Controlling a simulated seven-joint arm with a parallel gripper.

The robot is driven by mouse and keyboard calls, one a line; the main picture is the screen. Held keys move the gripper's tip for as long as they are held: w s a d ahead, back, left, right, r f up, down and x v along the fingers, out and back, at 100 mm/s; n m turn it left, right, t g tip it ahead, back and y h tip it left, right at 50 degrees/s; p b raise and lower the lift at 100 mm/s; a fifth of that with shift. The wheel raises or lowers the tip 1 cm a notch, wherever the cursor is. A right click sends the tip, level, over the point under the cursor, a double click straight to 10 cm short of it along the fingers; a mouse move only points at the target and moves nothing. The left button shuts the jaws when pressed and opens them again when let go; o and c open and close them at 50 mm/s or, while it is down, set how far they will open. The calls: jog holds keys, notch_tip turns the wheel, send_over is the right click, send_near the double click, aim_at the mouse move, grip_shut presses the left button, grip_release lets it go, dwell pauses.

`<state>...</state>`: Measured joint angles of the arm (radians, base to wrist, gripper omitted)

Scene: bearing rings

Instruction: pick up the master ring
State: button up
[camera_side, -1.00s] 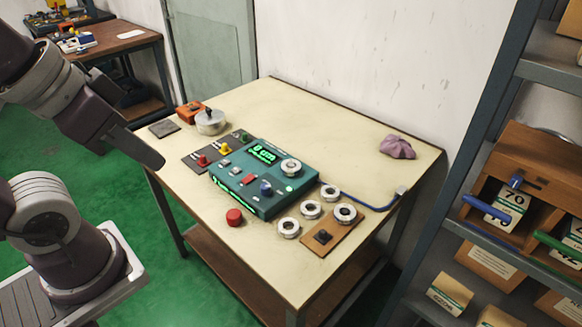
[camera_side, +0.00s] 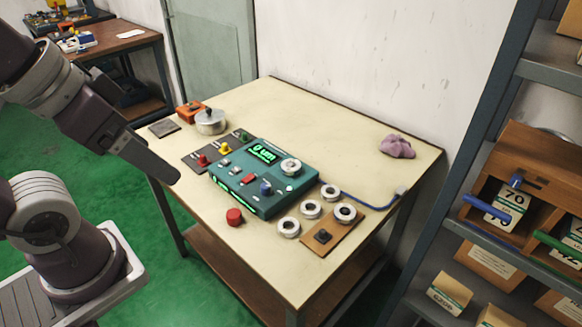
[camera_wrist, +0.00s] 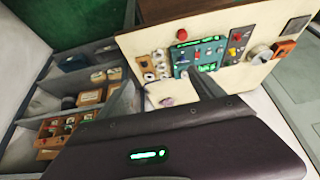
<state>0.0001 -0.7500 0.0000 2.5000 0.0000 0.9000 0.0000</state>
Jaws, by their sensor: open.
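Several similar pale metal rings are on the table, and I cannot tell which is the master ring. One ring (camera_side: 291,158) sits on the teal gauge box (camera_side: 240,188). Three loose rings (camera_side: 311,202) lie in a row to the right of the box. Another ring (camera_side: 345,205) is on a brown board (camera_side: 327,247), behind its dark peg. The rings look small in the wrist view (camera_wrist: 150,77). My gripper (camera_side: 150,137) is open and empty, up at the left of the table, well away from the rings.
Colored knobs on a dark strip (camera_side: 190,161), a red button (camera_side: 234,216), a round metal pot (camera_side: 210,121) and an orange box (camera_side: 190,107) share the table. A purple cloth (camera_side: 397,146) lies at the back right. Shelves stand right.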

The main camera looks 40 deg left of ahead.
jog(key=n+g, duration=0.6)
jog(key=n, duration=1)
send_over(291, 163)
jog(key=f, duration=2.2)
jog(key=shift+s+d, duration=0.15)
jog(key=shift+s, duration=0.15)
jog(key=f, duration=0.8)
jog(key=shift+w, duration=0.2)
jog(key=shift+r, duration=0.15)
grip_shut()
